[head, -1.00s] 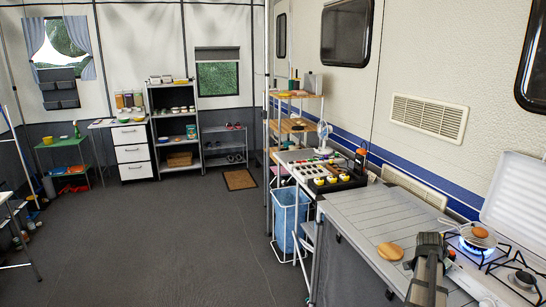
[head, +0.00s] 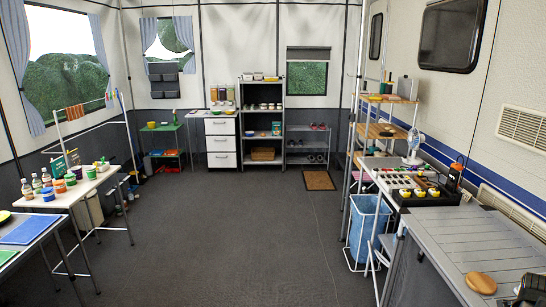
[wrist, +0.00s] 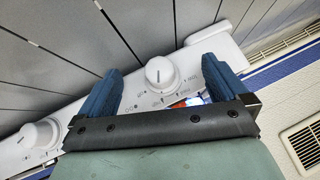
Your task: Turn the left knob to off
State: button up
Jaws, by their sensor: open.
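In the wrist view, a white knob (wrist: 160,72) with a pointer ridge is on a white panel (wrist: 75,113) with small printed marks. My gripper (wrist: 161,68) is open, its two blue fingers on either side of this knob in the picture, with a gap at each side. I see no contact. A second white knob (wrist: 38,135) is on the same panel at the lower left, outside the fingers. I cannot tell how far the fingertips are from the panel. The head view does not show the knobs; only a dark part of my arm shows at its lower right edge.
A red and blue item (wrist: 188,102) is partly hidden behind my gripper. A wall vent (wrist: 303,140) is at the right. The floor (head: 230,235) is clear.

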dwell(0.4)
jog(key=d+v, duration=0.1)
jog(key=v, duration=0.5)
jog(key=shift+a+r, duration=0.25)
jog(key=shift+r, duration=0.35)
jog(key=shift+w, duration=0.15)
jog(key=w+a+n+g, duration=0.2)
jog(key=w, duration=0.7)
jog(key=shift+s+d+f+g, duration=0.65)
jog(key=shift+s+d+f, duration=0.25)
jog(key=shift+s, duration=0.25)
jog(key=shift+s+d+f+g, duration=0.7)
jog(key=shift+s+d+f, duration=0.15)
jog(key=shift+s+f, duration=0.25)
jog(key=shift+s+d+f+g, duration=0.65)
jog(key=shift+s+d+f, duration=0.2)
jog(key=shift+s, duration=0.35)
